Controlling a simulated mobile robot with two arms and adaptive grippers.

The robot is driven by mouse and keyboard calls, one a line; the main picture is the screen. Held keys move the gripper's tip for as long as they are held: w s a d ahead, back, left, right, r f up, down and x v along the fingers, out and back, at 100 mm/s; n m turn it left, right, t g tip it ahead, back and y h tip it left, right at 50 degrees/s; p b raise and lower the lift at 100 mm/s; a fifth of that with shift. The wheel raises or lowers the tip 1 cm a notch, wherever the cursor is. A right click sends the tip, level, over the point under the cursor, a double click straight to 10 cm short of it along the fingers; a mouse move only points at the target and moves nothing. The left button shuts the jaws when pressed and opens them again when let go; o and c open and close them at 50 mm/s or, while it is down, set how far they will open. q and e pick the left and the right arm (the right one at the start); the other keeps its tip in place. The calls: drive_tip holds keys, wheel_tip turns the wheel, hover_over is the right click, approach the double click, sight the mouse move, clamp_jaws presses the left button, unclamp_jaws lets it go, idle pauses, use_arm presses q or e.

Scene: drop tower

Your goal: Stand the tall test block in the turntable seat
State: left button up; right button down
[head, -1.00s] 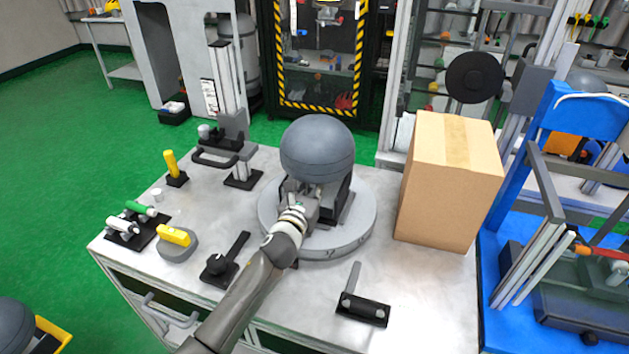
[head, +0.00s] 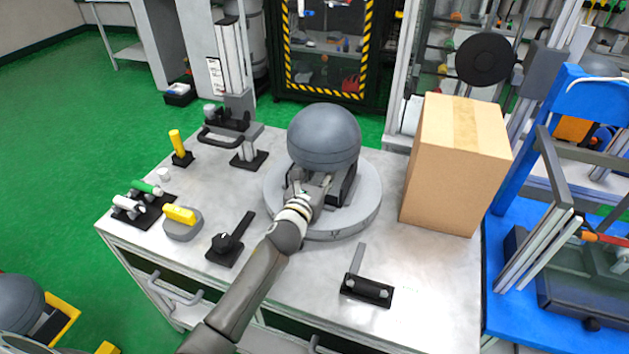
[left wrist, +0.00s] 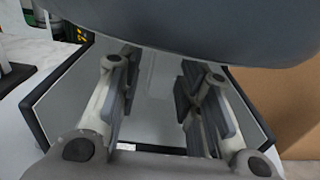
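The turntable (head: 365,213) is a round pale grey disc on the bench. A large grey ball (head: 324,135) sits above it on a dark support (head: 349,185). My left gripper (head: 313,184) is at the near side of that support, just below the ball. In the left wrist view its fingers (left wrist: 160,95) are spread, with nothing clearly held between them. A flat grey panel with dark edges (left wrist: 157,75) lies beyond the fingers, and the ball (left wrist: 200,30) fills the top. I cannot surely pick out the tall test block or the seat. My right gripper is not in view.
A tall cardboard box (head: 455,170) stands right of the turntable. The bench's front right is mostly clear.

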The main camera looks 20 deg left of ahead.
use_arm(q)
drive_tip(key=s, duration=1.1)
drive_tip(key=shift+s+a, duration=0.2)
drive_tip(key=shift+s, duration=0.15)
